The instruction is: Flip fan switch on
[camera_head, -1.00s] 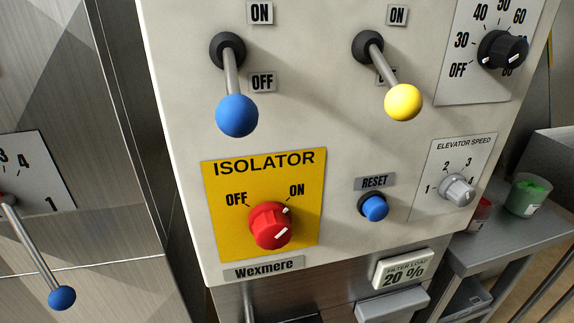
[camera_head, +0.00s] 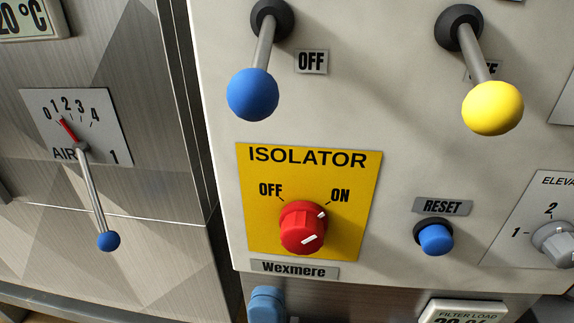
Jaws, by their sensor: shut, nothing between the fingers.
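Two toggle levers stick out of the pale control panel (camera_head: 400,130). The left lever has a blue ball (camera_head: 252,94) and hangs down beside its OFF label (camera_head: 311,61). The right lever has a yellow ball (camera_head: 492,108) and also hangs down, partly covering its OFF label. No label naming either lever as the fan switch is in view, so I cannot tell which one it is. My gripper is not in view.
Below the levers are a red isolator knob (camera_head: 303,228) on a yellow plate, its white marks toward the ON side, and a blue reset button (camera_head: 436,239). At left, a metal cabinet holds an air lever (camera_head: 97,200). A blue part (camera_head: 267,302) shows under the panel.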

